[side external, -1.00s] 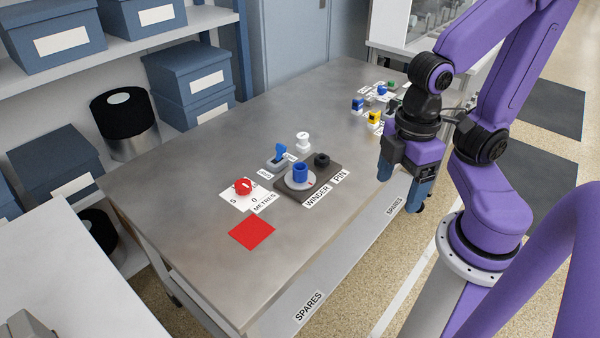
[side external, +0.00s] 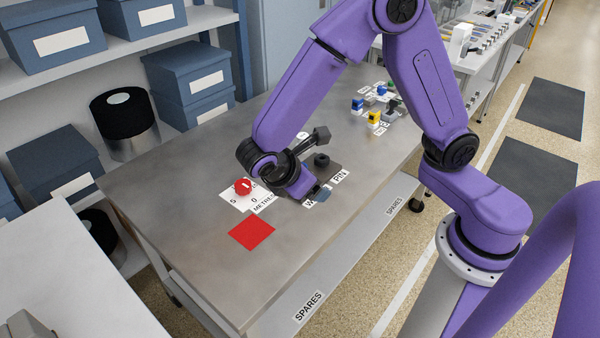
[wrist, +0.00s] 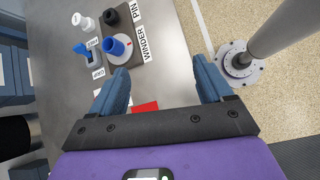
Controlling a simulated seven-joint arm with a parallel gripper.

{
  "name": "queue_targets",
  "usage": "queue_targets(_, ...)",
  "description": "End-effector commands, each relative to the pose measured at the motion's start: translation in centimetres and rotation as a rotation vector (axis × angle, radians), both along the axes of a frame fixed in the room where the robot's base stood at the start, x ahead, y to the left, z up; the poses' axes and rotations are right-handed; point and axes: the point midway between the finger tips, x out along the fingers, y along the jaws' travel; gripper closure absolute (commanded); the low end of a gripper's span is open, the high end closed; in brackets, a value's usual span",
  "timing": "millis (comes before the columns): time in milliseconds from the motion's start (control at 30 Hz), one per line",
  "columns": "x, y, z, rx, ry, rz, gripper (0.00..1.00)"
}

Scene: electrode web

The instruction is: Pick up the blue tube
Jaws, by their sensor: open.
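The blue tube (wrist: 114,47) stands on a pale round disc of the dark winder plate (wrist: 125,62), seen in the wrist view. In the side external view my gripper (side external: 322,195) is low over the winder's front edge, partly hidden by my wrist.
A red knob (side external: 243,187) and a red square (side external: 251,232) are at the left. A black piece (side external: 321,160), a white piece (wrist: 87,23) and a blue lever (wrist: 82,49) are near the tube. Small yellow and blue parts (side external: 374,118) sit farther back.

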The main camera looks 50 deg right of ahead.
Motion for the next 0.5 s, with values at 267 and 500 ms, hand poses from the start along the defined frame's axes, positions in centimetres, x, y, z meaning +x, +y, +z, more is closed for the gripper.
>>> queue_targets(267, 5.6, 1.2, -4.5, -0.306, 0.047, 0.091, 0.21)
queue_targets(500, 9.0, 1.6, -8.9, -0.559, 0.091, 0.175, 0.21)
